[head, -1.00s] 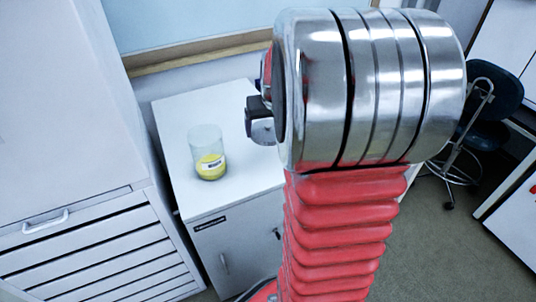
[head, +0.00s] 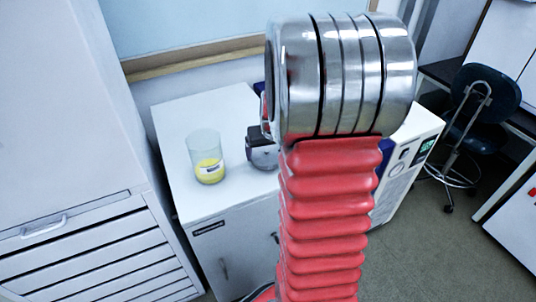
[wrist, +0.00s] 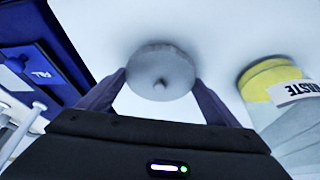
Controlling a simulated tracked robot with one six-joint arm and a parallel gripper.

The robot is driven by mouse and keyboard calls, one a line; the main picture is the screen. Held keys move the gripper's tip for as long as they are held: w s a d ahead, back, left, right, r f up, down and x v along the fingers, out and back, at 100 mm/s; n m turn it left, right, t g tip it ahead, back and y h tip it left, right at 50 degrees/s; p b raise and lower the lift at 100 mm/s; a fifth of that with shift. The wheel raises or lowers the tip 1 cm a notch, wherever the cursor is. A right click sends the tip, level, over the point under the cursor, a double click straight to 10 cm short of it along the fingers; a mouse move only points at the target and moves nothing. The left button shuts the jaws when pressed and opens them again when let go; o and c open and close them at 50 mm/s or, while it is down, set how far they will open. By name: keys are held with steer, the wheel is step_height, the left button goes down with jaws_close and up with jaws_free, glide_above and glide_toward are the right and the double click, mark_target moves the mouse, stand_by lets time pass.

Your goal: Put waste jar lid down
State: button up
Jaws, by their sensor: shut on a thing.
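My gripper (wrist: 160,92) is shut on the waste jar lid (wrist: 160,65), a round grey disc with a small knob in its middle, held between two dark fingers. In the head view the lid (head: 265,158) shows beside my arm, low over the white cabinet top; I cannot tell if it touches. The waste jar (head: 207,160) is clear, open at the top, with yellow contents and a white label. It stands upright on the cabinet top, left of the lid in the head view. In the wrist view the jar (wrist: 285,95) is to the right, apart from the gripper.
The white cabinet top (head: 178,135) is clear around the jar. A blue item (wrist: 45,50) lies to the left in the wrist view. A white instrument with a green display (head: 405,160) stands behind my arm on the right. A dark chair (head: 485,95) is further right.

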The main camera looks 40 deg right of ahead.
steer(key=shift+f, duration=0.75)
steer(key=shift+f, duration=0.1)
steer(key=o, duration=0.9)
steer(key=shift+o, duration=0.2)
steer(key=shift+r, duration=0.2)
steer(key=v, duration=1.2)
steer(key=shift+a, duration=0.1)
